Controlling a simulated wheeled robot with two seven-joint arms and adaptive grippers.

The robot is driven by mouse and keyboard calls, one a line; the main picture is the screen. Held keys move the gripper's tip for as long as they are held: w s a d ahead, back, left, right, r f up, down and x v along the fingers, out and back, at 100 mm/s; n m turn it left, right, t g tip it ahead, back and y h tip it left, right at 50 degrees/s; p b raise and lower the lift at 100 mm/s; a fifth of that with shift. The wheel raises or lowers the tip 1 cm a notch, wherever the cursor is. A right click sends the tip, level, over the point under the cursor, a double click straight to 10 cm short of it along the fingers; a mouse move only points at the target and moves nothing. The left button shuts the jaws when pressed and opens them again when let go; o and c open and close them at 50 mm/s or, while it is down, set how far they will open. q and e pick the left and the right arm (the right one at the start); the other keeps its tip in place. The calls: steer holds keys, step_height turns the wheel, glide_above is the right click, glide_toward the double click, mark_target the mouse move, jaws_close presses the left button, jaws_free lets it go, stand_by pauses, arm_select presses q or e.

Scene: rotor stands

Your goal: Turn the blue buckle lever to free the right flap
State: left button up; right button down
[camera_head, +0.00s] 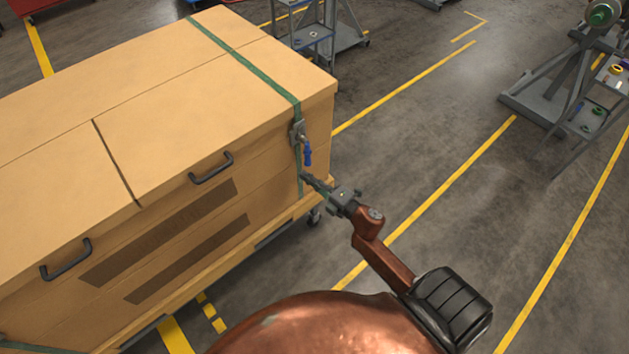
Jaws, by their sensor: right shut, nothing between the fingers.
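The blue buckle lever (307,156) hangs down from a grey metal buckle (297,131) on the green strap (240,58), near the right end of the crate's front. The strap runs over the lid and down the front face. The right flap (190,110) lies closed on top of the tan crate, with a dark handle (211,168) on its front edge. My right gripper (306,179) is shut and empty, its fingertips just below the lever and close to the crate front. Whether they touch the lever or strap is not clear. My left gripper is not in view.
The crate rests on a wheeled wooden base (240,256). A second handle (66,260) is on the left flap. A grey cart (318,34) stands behind the crate and a rotor stand (560,95) at far right. Floor between them is clear.

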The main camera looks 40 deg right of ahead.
mark_target(307, 165)
steer(key=w+d, duration=0.2)
steer(key=w, duration=0.1)
steer(key=w+d, duration=0.1)
steer(key=shift+w+b, duration=0.25)
steer(key=shift+b, duration=0.05)
stand_by(0.5)
